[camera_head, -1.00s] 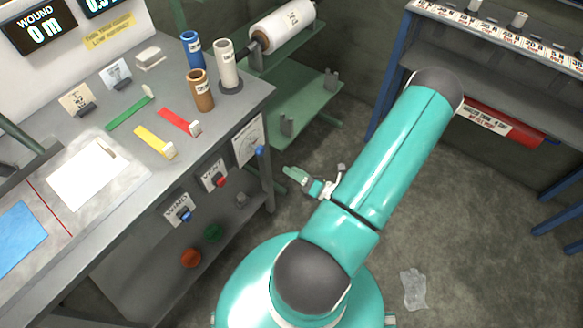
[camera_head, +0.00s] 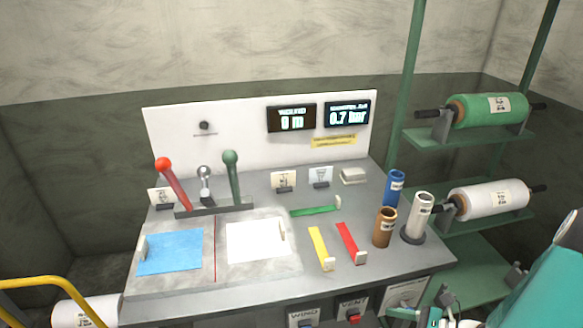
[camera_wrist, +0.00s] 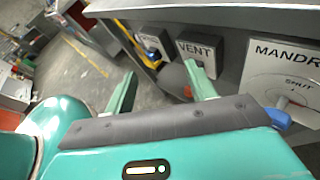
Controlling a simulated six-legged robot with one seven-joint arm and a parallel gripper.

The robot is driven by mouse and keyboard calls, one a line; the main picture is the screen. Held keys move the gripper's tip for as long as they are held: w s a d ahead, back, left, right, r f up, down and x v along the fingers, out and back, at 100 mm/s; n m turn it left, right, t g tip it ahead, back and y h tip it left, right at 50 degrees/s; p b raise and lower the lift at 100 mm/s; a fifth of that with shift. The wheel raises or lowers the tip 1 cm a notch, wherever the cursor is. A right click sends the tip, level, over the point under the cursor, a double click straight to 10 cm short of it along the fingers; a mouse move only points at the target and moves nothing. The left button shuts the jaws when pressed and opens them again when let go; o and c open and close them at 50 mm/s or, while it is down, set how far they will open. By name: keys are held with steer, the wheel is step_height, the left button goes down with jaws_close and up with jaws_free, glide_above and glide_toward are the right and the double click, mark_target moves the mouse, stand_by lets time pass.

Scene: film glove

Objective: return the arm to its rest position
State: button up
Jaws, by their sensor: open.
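My gripper (camera_wrist: 160,72) shows in the wrist view with its two green fingers apart and nothing between them. It is in front of the bench's lower front panel, near the VENT label (camera_wrist: 197,50) and the mandrel dial (camera_wrist: 290,95). Whether the fingers touch the panel cannot be told. In the head view my teal arm shows only at the lower right edge, and a small part by the bench's front right corner looks like my gripper (camera_head: 438,315), mostly cut off by the frame.
The bench (camera_head: 340,278) carries red, grey and green levers, a blue sheet (camera_head: 170,252), a white sheet (camera_head: 256,241), coloured strips and upright tubes. Film rolls (camera_head: 490,109) sit on the green rack at right. A yellow rail (camera_head: 45,284) is at lower left. Open floor (camera_wrist: 85,75) shows left of my fingers.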

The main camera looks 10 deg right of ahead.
steer(key=s+a+r+n+g+h, duration=0.1)
steer(key=a+r+n+h, duration=0.4)
steer(key=a+r+n, duration=0.3)
steer(key=s+a+r+n+g+h, duration=0.2)
steer(key=a+r+n+h, duration=0.4)
steer(key=r+n, duration=1)
steer(key=a+n, duration=0.2)
steer(key=n, duration=0.2)
steer(key=shift+s+r, duration=0.15)
steer(key=shift+r, duration=0.05)
stand_by(5.0)
